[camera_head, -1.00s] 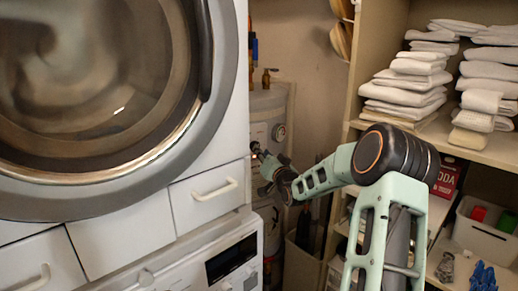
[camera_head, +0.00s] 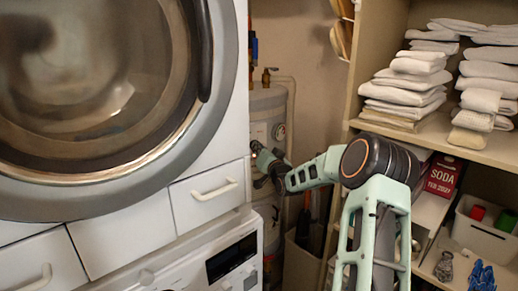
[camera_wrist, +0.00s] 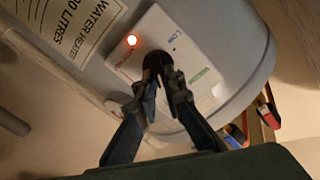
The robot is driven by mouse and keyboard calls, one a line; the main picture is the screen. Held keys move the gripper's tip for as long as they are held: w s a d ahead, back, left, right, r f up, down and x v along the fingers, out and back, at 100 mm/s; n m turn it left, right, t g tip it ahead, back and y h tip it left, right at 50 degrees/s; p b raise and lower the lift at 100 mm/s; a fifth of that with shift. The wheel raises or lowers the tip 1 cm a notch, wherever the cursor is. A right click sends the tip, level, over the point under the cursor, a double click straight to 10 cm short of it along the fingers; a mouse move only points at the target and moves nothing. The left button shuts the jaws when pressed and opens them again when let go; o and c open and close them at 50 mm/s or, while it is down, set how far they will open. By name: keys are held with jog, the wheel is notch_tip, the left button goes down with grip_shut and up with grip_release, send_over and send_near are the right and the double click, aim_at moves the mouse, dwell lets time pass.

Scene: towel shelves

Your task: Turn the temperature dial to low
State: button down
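The water heater (camera_head: 268,101) stands in the corner behind the washer. The wrist view shows its white control panel (camera_wrist: 190,62) with a lit red lamp and a blue LOW label near the top; a green label is at the right and a red one at the left. The dark dial (camera_wrist: 154,60) is in the panel's middle, largely covered by the fingers. My gripper (camera_wrist: 163,80) has its fingertips drawn close together on the dial, seemingly one on each side. In the head view my gripper (camera_head: 262,160) reaches the heater's front; the dial's pointer direction is hidden.
The white washer and dryer (camera_head: 205,190) stand close on the left. Shelves with folded towels (camera_head: 405,85), a soda box (camera_head: 443,176) and a white bin (camera_head: 485,238) are on the right.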

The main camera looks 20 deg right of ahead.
jog(key=shift+f+n+b, duration=0.1)
jog(key=shift+n+b, duration=0.2)
jog(key=shift+b, duration=0.2)
jog(key=shift+a+f+n+b, duration=0.1)
jog(key=shift+a+n+b, duration=0.1)
jog(key=shift+n+b, duration=3.6)
jog(key=shift+a+f+n+b, duration=0.1)
jog(key=shift+a+n+b, duration=0.15)
jog(key=shift+n+b, duration=3.55)
jog(key=shift+a+f+n+b, duration=0.1)
jog(key=shift+a+n+b, duration=0.1)
jog(key=shift+n+b, duration=3.6)
jog(key=shift+r+n, duration=0.1)
jog(key=shift+n, duration=0.3)
jog(key=c, duration=2)
grip_release()
jog(key=shift+c, duration=0.2)
jog(key=shift+s, duration=0.1)
